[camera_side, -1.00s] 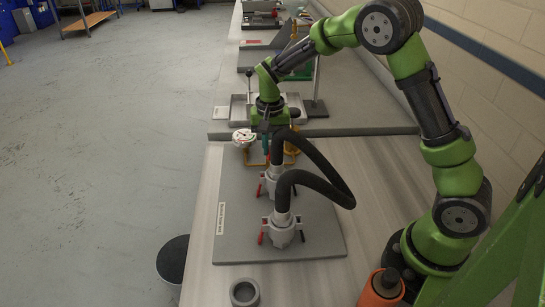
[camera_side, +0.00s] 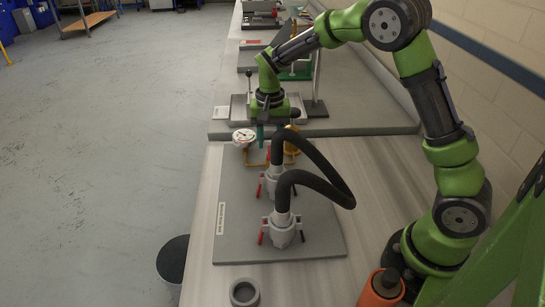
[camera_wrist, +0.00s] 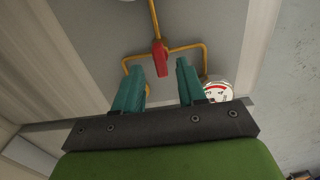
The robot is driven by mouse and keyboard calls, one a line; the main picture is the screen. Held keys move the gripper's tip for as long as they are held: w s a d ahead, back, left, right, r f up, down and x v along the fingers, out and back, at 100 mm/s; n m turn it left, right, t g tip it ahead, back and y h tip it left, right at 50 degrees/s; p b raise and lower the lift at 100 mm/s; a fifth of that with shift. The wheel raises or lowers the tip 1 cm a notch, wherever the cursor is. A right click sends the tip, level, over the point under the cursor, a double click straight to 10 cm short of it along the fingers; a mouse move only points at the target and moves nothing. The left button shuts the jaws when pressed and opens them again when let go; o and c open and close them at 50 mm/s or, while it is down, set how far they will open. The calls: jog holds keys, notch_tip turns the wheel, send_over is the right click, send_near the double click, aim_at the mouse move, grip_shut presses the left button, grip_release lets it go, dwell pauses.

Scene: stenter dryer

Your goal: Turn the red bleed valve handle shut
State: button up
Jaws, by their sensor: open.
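The red bleed valve handle (camera_wrist: 159,58) shows in the wrist view on yellow piping (camera_wrist: 184,47), just beyond the fingertips and between their lines. My gripper (camera_wrist: 170,70) has two teal fingers spread apart with nothing between them. The handle and the fingers look apart, though the depth gap is hard to judge. In the side view my gripper (camera_side: 266,134) hangs above the far end of the grey board, and the bleed handle cannot be made out there. A white round gauge (camera_side: 244,136) sits left of the gripper, and also shows in the wrist view (camera_wrist: 218,92).
A black hose (camera_side: 325,171) arches between two grey couplings with red levers, nearer the side camera. The grey board (camera_side: 235,215) lies on the bench. A grey ring (camera_side: 244,291) and an orange bottle (camera_side: 381,288) stand in front. A tray is behind the gripper.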

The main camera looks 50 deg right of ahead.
notch_tip(320, 180, up, 15)
jog(key=shift+f, duration=0.15)
jog(key=s+a+n+t+y, duration=0.1)
jog(key=s+a+n+t, duration=0.1)
jog(key=s, duration=0.8)
jog(key=s+a+n+t+y, duration=0.1)
jog(key=s+a+n+t, duration=0.2)
jog(key=s, duration=0.8)
jog(key=shift+s+a+r+t, duration=0.15)
jog(key=shift+a+r+t, duration=0.2)
jog(key=shift+t, duration=0.75)
